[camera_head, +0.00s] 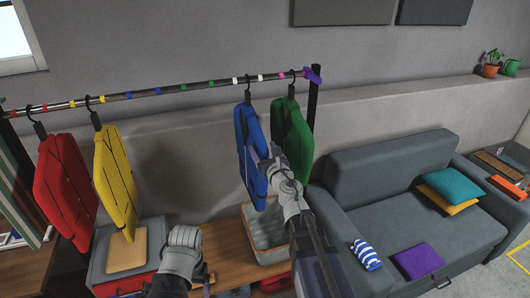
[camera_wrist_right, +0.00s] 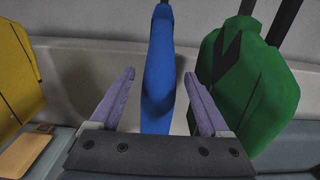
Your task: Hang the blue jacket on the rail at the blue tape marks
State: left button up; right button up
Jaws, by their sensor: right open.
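The blue jacket (camera_head: 247,135) hangs from a dark hanger on the rail (camera_head: 200,86), by the white tape marks (camera_head: 235,80). The blue tape marks (camera_head: 143,92) are further left on the rail, with bare rail between them. My right gripper (camera_head: 264,158) is open at the blue jacket. In the right wrist view, the blue jacket (camera_wrist_right: 158,85) shows between the two spread purple fingers of the right gripper (camera_wrist_right: 159,75); I cannot tell whether they touch it. My left gripper (camera_head: 207,278) is low at the bottom, left of centre; its jaws are unclear.
A green jacket (camera_head: 293,130) hangs close right of the blue one. Yellow (camera_head: 115,180) and red (camera_head: 67,190) jackets hang at the left. A grey tray (camera_head: 272,250) sits on the wooden bench below. A grey sofa (camera_head: 390,165) stands right.

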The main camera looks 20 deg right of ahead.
aim_at(258, 138)
jog(key=w, duration=0.6)
jog(key=shift+a, duration=0.1)
grip_shut()
dwell(0.5)
jog(key=shift+r, duration=0.1)
jog(key=shift+r+p, duration=0.25)
jog(key=shift+p, duration=0.15)
dwell(0.4)
